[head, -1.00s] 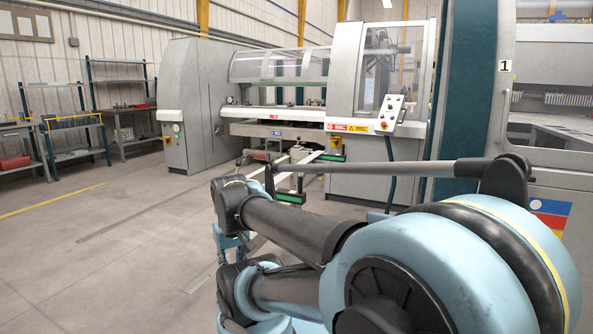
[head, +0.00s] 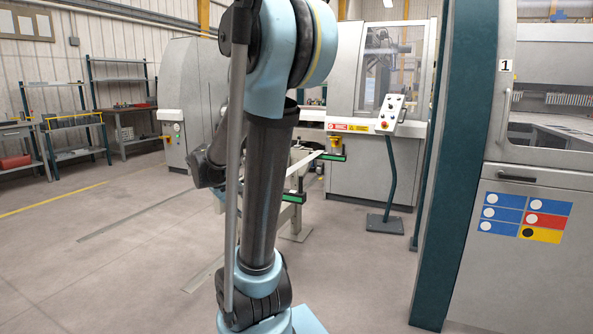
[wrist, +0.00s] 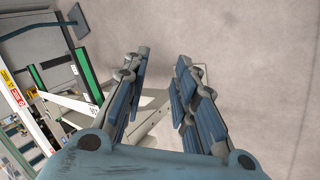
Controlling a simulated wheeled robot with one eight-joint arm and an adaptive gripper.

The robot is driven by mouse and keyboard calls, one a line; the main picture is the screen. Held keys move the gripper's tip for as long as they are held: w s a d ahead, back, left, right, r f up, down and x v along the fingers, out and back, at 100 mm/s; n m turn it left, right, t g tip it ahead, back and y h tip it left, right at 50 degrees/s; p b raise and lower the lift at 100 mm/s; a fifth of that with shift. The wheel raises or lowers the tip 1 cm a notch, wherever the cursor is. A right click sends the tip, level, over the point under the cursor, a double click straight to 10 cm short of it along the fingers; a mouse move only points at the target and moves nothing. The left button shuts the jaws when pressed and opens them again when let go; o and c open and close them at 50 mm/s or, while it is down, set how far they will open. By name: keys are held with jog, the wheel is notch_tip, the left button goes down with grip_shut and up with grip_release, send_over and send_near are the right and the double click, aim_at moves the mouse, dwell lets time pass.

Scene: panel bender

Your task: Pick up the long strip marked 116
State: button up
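I cannot make out any strip marked 116; no such number is legible. A long pale bar (head: 303,162) shows in the head view beside my arm, near green-edged pieces, and I cannot tell whether it is a strip. A pale flat length (wrist: 68,103) shows in the wrist view, left of my gripper. My gripper (wrist: 162,62) is open and empty. In the head view my arm hides the gripper and part of the machine.
The panel bender (head: 375,165) stands behind, with a control panel on a post (head: 390,115). A dark teal column (head: 450,150) and a grey cabinet (head: 530,240) stand at right. Shelves (head: 70,130) line the left wall. The floor at left is clear.

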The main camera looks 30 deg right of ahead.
jog(key=w+d+f+n+t+h, duration=0.2)
jog(key=w+h, duration=0.6)
jog(key=w, duration=1.6)
jog(key=w+a+f+h, duration=0.3)
jog(key=w+f, duration=0.2)
jog(key=f, duration=0.1)
jog(key=w+x, duration=0.1)
jog(key=x, duration=1.6)
jog(key=shift+w+d+f+t, duration=0.25)
jog(key=shift+f+t, duration=0.15)
grip_shut()
